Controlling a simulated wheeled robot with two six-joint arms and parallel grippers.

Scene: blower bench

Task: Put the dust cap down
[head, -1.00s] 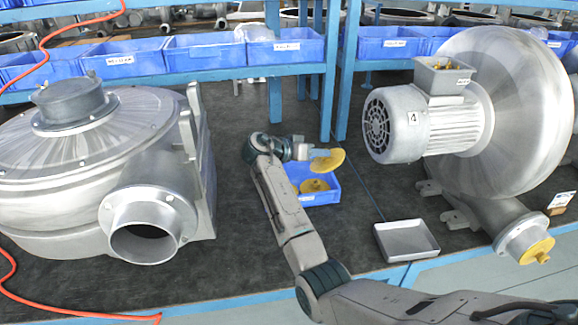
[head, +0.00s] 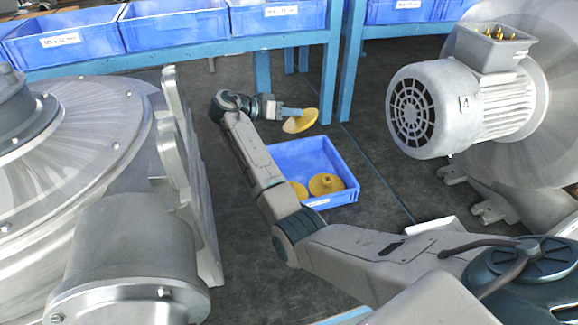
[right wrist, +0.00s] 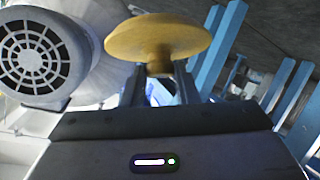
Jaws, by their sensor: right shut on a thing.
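My right gripper (head: 289,111) is shut on a yellow dust cap (head: 300,121), a round disc that hangs tilted in the air behind the blue bin (head: 345,168). In the right wrist view the dust cap (right wrist: 158,37) sits between the two fingertips (right wrist: 158,80), held by its narrower stem. The blue bin stands on the dark bench top and holds two other yellow caps (head: 326,184), lying on its floor. The held cap is apart from the bin. My left gripper is not in view.
A grey blower housing (head: 130,250) fills the left. A blower with a grey motor (head: 440,105) stands at the right. A shelf with blue boxes (head: 175,22) is behind. A white tray (head: 432,226) is partly hidden by my arm. Dark bench surface lies around the bin.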

